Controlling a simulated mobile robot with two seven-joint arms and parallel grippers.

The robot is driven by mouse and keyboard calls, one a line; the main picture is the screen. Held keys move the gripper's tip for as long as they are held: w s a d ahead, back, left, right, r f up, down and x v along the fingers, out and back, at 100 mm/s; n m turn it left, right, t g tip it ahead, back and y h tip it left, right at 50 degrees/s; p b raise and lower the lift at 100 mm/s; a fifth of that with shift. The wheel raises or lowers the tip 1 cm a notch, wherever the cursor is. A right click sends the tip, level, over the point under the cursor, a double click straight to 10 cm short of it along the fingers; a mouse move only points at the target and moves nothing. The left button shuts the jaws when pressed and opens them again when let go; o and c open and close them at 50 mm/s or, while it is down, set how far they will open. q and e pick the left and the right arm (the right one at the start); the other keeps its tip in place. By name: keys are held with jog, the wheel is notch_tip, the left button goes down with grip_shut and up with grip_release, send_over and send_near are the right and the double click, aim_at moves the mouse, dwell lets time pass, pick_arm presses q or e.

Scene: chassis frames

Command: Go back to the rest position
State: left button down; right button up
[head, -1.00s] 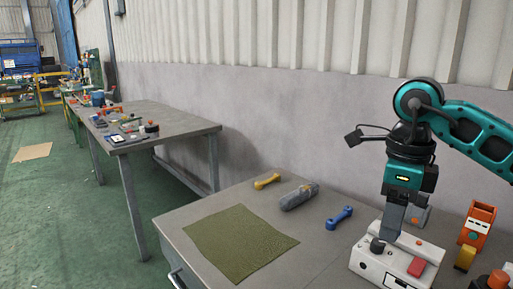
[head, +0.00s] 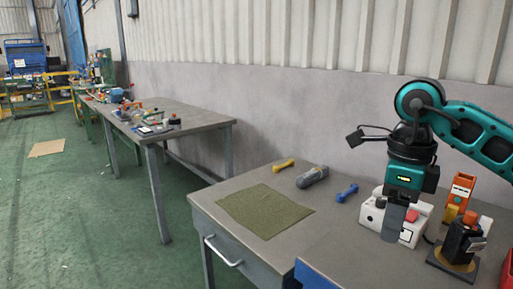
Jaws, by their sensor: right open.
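My right gripper (head: 394,222) hangs down from the teal arm on the right side of the head view. Its grey fingers point downward in front of the white control box (head: 412,230) with a red button. I see nothing held in it. Whether the fingers touch the box or the table (head: 330,233) cannot be told. My left gripper is not in view.
The near table bears a green mat (head: 264,210), a yellow tool (head: 283,165), a grey tool (head: 312,177), a blue tool (head: 347,193), an orange device (head: 461,190) and a black device (head: 461,240). A second table (head: 190,117) stands further left. Green floor (head: 80,210) is open at left.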

jog(key=s+a+f+g+y, duration=0.25)
jog(key=a+y, duration=0.25)
jog(key=a, duration=0.3)
jog(key=s+a+f+g+y, duration=0.1)
jog(key=s+a+f+y, duration=0.25)
jog(key=a, duration=0.55)
jog(key=s+a+r+m+t+y, duration=0.1)
jog(key=a+r+m+t+y, duration=0.15)
jog(key=a+m+y, duration=0.7)
jog(key=w+d+f+m+t+h, duration=0.3)
jog(key=d+f+m+t, duration=0.25)
jog(key=m+t, duration=0.5)
jog(key=w+d+f+m+t+h, duration=0.2)
jog(key=d+f+m+t+h, duration=0.45)
jog(key=m, duration=0.65)
jog(key=s+d+f+m+g+h, duration=0.2)
jog(key=s+d+f+m+h, duration=0.1)
jog(key=f, duration=0.7)
jog(key=s+d+f+m+g+h, duration=0.3)
jog(key=s+d+f+m, duration=0.3)
jog(key=s+f+m, duration=0.2)
jog(key=shift+s+d+f+m+p, duration=0.15)
jog(key=shift+s+f+m+p, duration=0.2)
jog(key=shift+s+f, duration=0.7)
jog(key=shift+r+h, duration=0.1)
jog(key=shift+h, duration=0.15)
